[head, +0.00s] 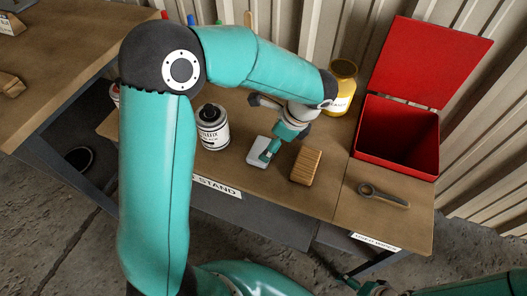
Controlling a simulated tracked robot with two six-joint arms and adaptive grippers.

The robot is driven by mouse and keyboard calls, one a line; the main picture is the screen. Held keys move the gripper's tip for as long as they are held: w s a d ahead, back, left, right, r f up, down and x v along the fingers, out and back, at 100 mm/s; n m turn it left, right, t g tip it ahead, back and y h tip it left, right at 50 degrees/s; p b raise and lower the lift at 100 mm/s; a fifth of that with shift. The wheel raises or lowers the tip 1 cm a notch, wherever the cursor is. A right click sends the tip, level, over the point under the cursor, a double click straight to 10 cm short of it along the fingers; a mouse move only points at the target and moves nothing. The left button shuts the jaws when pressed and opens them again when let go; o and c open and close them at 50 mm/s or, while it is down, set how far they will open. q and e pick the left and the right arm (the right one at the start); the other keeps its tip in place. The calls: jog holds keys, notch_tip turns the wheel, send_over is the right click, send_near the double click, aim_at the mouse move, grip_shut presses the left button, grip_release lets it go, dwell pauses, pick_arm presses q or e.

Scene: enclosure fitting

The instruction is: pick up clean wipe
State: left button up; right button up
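A white folded wipe (258,158) lies on the wooden bench top, between a labelled can and a wooden block-like brush. My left arm arches over the bench from the left. My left gripper (268,154) points down at the wipe, and its tip overlaps the wipe's right part in the head view. Whether it touches the wipe, and whether its fingers are open or shut, I cannot tell. My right gripper (364,287) is at the bottom edge, low in front of the bench, partly cut off and well away from the wipe.
The can (213,134) stands left of the wipe and the brush (306,166) lies to its right. A yellow jar (343,84) stands behind. An open red bin (398,137) and a dark ring-ended tool (383,196) are at the right. Another wooden table (60,50) is at far left.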

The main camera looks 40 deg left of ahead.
aim_at(263, 149)
pick_arm(q)
jog(key=x, duration=0.5)
jog(key=shift+a+r, duration=0.15)
jog(key=shift+a, duration=0.15)
jog(key=c, duration=0.5)
jog(key=shift+c, duration=0.2)
jog(key=shift+r, duration=0.1)
notch_tip(263, 149, up, 20)
jog(key=p, duration=0.2)
jog(key=shift+p, duration=0.3)
